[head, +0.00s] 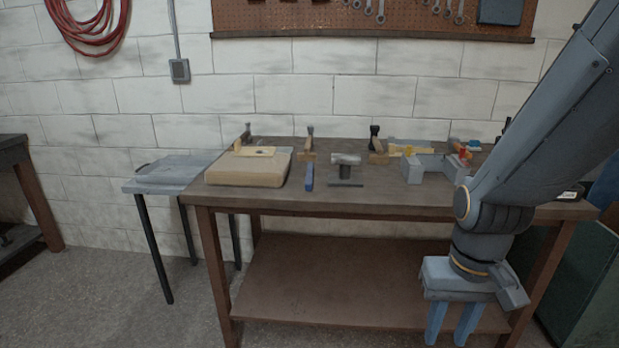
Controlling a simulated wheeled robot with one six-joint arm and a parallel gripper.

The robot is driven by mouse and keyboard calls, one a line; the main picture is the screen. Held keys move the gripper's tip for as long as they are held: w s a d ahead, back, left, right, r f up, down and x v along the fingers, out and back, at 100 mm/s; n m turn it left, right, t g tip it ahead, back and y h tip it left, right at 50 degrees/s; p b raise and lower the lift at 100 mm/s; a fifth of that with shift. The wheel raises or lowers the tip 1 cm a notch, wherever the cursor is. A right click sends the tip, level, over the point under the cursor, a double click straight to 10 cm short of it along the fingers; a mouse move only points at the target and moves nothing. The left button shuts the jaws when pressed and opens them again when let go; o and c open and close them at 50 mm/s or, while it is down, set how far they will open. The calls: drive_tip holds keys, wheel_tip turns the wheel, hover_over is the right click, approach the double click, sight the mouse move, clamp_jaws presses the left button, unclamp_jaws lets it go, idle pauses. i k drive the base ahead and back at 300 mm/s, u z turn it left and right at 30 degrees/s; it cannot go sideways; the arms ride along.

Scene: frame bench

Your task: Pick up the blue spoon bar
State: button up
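A small blue bar (309,177), which looks like the spoon bar, lies on the bench top (240,198) near its front edge, left of the middle. Its long side points toward the back of the bench. A wooden-handled tool stands just behind it; I cannot tell whether they touch. My gripper (452,326) hangs in front of the bench at the right, lower than the bench top. Its two blue-grey fingers point down and stand apart, with nothing between them. It is well to the right of the blue bar and nearer to me.
A tan padded block (248,174) lies left of the bar. A dark T-shaped stand (346,168) is close on its right. Grey blocks (417,170) with coloured pieces lie further right. A small side table (165,176) stands left of the bench.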

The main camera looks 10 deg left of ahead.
sight(308, 184)
drive_tip(key=k, duration=0.65)
drive_tip(key=z, duration=0.55)
drive_tip(key=i, duration=1.15)
drive_tip(key=u, duration=0.8)
drive_tip(key=i, duration=0.55)
drive_tip(key=u, duration=0.45)
